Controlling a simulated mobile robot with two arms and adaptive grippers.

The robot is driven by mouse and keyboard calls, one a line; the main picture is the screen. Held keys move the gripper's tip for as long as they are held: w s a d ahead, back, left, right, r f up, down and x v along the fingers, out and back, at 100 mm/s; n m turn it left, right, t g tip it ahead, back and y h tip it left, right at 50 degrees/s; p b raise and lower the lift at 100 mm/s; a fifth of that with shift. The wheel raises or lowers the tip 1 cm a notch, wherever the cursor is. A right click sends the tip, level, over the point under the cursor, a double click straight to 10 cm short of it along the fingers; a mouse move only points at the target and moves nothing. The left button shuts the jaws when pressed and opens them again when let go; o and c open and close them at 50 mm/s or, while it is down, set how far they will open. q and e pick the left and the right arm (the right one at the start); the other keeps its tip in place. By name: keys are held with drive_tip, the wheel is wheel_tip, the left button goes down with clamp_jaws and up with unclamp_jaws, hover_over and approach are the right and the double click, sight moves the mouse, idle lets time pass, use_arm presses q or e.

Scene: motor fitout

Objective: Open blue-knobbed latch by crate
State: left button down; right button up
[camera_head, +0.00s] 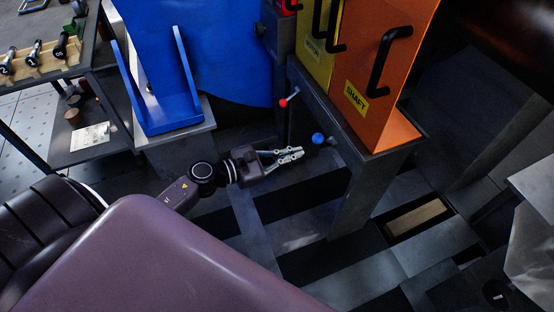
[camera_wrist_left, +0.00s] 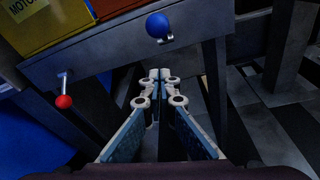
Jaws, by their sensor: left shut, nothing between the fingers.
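The blue knob (camera_head: 318,138) of the latch sits on the front of the grey bench (camera_head: 345,180), below the orange crate marked SHAFT (camera_head: 400,137). In the left wrist view the blue knob (camera_wrist_left: 158,25) is at the top middle, on a short metal stem. My left gripper (camera_head: 300,153) is shut and empty, just left of and below the knob in the head view. In the left wrist view its fingertips (camera_wrist_left: 159,74) point toward the bench, below the knob and apart from it. My right gripper is not in view.
A red knob (camera_head: 283,103) on a lever is on the same bench, left of the blue one; it also shows in the left wrist view (camera_wrist_left: 64,102). A yellow crate (camera_head: 314,65) stands behind the orange one. A blue bracket (camera_head: 170,122) stands at left. A wooden block (camera_head: 416,217) lies low at right.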

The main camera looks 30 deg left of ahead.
use_arm(q)
drive_tip(key=shift+v, duration=2.7)
drive_tip(key=shift+r, duration=0.15)
